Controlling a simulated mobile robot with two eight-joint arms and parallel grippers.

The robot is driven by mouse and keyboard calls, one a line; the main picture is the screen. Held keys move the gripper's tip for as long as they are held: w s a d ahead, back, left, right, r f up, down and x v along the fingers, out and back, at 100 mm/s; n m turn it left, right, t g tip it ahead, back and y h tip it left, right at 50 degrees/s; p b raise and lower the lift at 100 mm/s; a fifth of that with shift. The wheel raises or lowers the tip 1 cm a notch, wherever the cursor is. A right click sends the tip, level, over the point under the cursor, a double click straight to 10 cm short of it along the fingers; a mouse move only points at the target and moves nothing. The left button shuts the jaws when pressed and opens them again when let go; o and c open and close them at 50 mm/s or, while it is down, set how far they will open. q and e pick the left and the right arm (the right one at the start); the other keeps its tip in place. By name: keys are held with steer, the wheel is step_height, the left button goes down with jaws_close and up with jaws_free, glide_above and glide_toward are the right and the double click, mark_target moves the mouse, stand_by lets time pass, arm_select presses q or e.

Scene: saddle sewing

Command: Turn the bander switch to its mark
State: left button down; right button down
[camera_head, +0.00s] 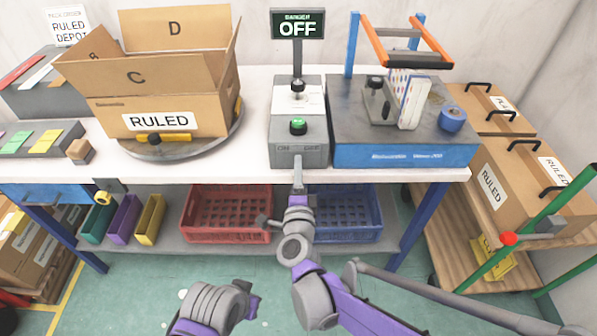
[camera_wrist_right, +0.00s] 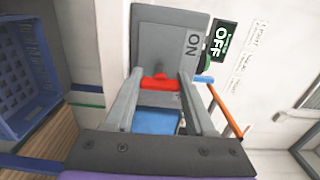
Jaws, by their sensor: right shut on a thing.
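The bander control box (camera_head: 299,154) stands at the table's front edge, with ON and OFF lettered on its front. Its display (camera_head: 298,25) reads BANDER OFF. In the right wrist view the switch (camera_wrist_right: 157,82) is a small red piece on the box's front face. My right gripper (camera_head: 298,178) is at that face, its two fingers shut on the switch from both sides. In the head view the gripper hides the switch, and I cannot make out its mark. Part of my left arm shows at the bottom; its fingers cannot be made out.
A green button (camera_head: 298,126) and a black knob (camera_head: 298,86) sit on the box top. The blue bander (camera_head: 400,155) stands close on the right. An open RULED carton (camera_head: 157,103) is on the left turntable. Red (camera_head: 227,236) and blue (camera_head: 345,232) crates sit below.

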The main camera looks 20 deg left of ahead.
steer(key=shift+c, duration=1.2)
jaws_free()
steer(key=v, duration=1.1)
steer(key=shift+p, duration=0.4)
steer(key=shift+w, duration=0.1)
